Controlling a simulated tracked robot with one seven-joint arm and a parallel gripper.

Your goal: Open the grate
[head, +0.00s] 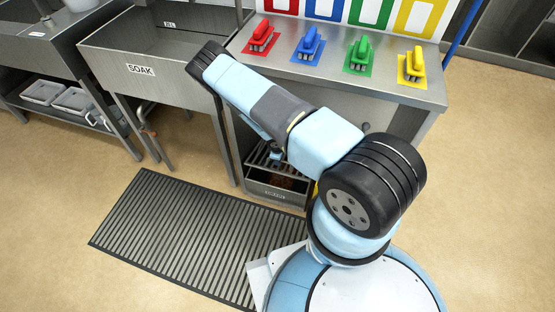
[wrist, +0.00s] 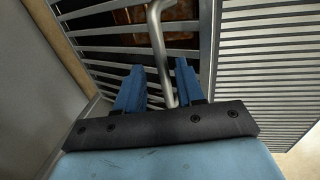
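The grate (head: 262,158) is a dark slatted grille over a metal box low under the counter in the head view. In the wrist view its parallel bars (wrist: 125,48) run across the upper left, with brown and orange shapes below them. A bent metal rod (wrist: 156,38), which looks like a handle, runs down between the two blue fingers of my gripper (wrist: 158,70). The fingers are apart, with a visible gap beside the rod. Whether either finger touches the rod cannot be told. In the head view my gripper (head: 276,153) is small and mostly hidden by my arm.
The metal box (head: 262,190) has a labelled front. A slatted floor mat (head: 180,225) lies before it. A sink marked SOAK (head: 165,65) stands left. The counter (head: 400,92) above holds red (head: 261,38), blue (head: 309,47), green (head: 359,57) and yellow (head: 412,67) brushes.

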